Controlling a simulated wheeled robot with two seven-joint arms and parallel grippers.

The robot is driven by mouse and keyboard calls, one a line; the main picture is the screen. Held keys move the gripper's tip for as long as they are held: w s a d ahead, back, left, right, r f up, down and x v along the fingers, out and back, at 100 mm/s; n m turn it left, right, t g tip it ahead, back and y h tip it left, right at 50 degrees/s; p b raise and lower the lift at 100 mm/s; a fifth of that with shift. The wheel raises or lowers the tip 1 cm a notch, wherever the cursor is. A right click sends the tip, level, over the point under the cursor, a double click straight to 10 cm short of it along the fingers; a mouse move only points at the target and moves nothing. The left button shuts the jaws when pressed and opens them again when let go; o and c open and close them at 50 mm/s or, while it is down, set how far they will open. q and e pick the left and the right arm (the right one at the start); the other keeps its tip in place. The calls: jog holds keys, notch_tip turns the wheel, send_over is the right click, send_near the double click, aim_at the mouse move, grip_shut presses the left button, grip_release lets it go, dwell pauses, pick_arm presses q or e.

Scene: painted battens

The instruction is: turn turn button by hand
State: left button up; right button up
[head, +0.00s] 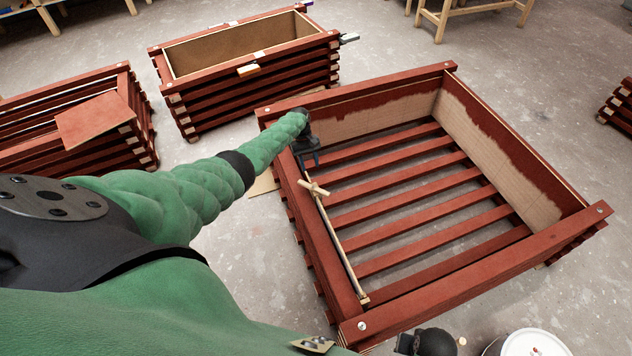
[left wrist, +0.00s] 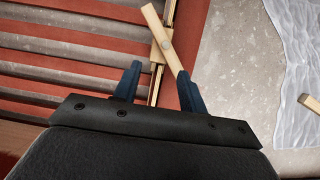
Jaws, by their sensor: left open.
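The turn button (head: 313,188) is a small pale wooden bar on a thin pale strip along the inner left side of the large red slatted crate (head: 475,265). In the left wrist view the turn button (left wrist: 163,40) sits tilted across the strip, with a round pivot near its middle. My left gripper (head: 310,160) is above the crate's left side, close to the button. In the left wrist view its fingers (left wrist: 159,74) are apart. The button's lower end shows near the right fingertip; I cannot tell whether they touch.
Another red slatted crate (head: 255,78) stands behind, and one (head: 75,130) at the left has a red board on it. A white bucket (head: 535,345) and a dark rounded object (head: 434,343) are at the bottom edge. Clear sheeting (left wrist: 285,90) lies at the right in the wrist view.

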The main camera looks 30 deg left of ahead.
pick_arm(q)
jog(key=v, duration=0.7)
jog(key=shift+r+b, duration=0.2)
jog(key=shift+b, duration=0.25)
jog(key=shift+s, duration=0.15)
